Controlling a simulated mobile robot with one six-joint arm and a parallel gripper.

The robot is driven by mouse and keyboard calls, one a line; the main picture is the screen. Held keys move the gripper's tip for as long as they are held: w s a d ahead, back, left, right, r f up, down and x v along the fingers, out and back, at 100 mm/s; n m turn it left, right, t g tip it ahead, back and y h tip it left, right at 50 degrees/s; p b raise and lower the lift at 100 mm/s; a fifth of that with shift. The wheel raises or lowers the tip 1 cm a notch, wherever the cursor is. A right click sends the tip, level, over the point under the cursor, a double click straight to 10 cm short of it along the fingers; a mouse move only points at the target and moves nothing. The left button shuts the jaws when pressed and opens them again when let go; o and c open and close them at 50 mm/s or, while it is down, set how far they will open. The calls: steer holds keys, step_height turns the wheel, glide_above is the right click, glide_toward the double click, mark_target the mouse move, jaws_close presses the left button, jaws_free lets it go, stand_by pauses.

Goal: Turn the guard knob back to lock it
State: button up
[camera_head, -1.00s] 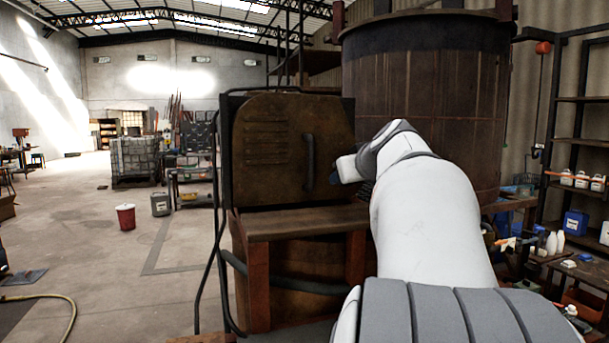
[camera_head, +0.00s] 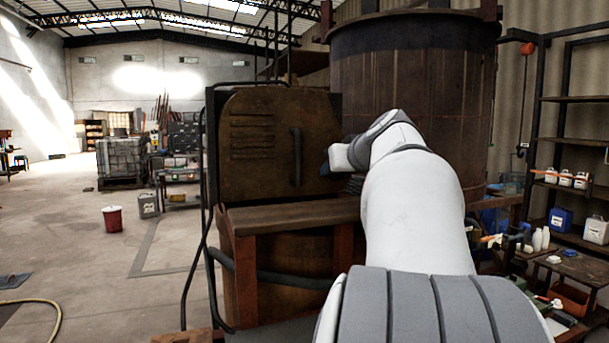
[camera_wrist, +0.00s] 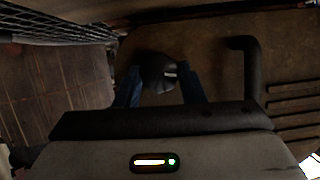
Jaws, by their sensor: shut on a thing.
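The rusty brown guard (camera_head: 262,140) stands upright ahead of me in the head view, with louvre slots at its upper left and a dark vertical handle (camera_head: 296,157). In the wrist view, the dark round guard knob (camera_wrist: 157,72) with a small light mark sits on the guard's face. My gripper (camera_wrist: 160,88) has its two blue fingers on either side of the knob and is shut on it. The handle (camera_wrist: 250,70) shows to the right of the knob there. In the head view my gripper (camera_head: 327,163) is at the guard's right edge, and the knob is hidden.
A large rusty vat (camera_head: 415,100) rises behind the guard. A wooden ledge (camera_head: 290,213) runs below the guard. Shelves with bottles (camera_head: 575,180) stand at the right. Open floor with a red bucket (camera_head: 112,219) lies at the left.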

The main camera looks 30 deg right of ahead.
steer(key=m+y+b, duration=0.2)
steer(key=m, duration=0.1)
steer(key=shift+d+f+t, duration=0.2)
steer(key=shift+t, duration=0.2)
steer(key=m+y+b, duration=0.1)
steer(key=m+b, duration=0.1)
steer(key=shift+s+d+f+m+t+y, duration=0.1)
steer(key=shift+m+t+y, duration=0.2)
steer(key=shift+t, duration=0.1)
steer(key=m+t+y+b, duration=0.1)
steer(key=m+b, duration=0.1)
steer(key=m, duration=0.1)
steer(key=shift+d+f, duration=0.1)
steer(key=shift+m+t+y+b, duration=0.4)
steer(key=shift+m+t+b, duration=0.25)
steer(key=shift+m, duration=0.65)
steer(key=o, duration=1)
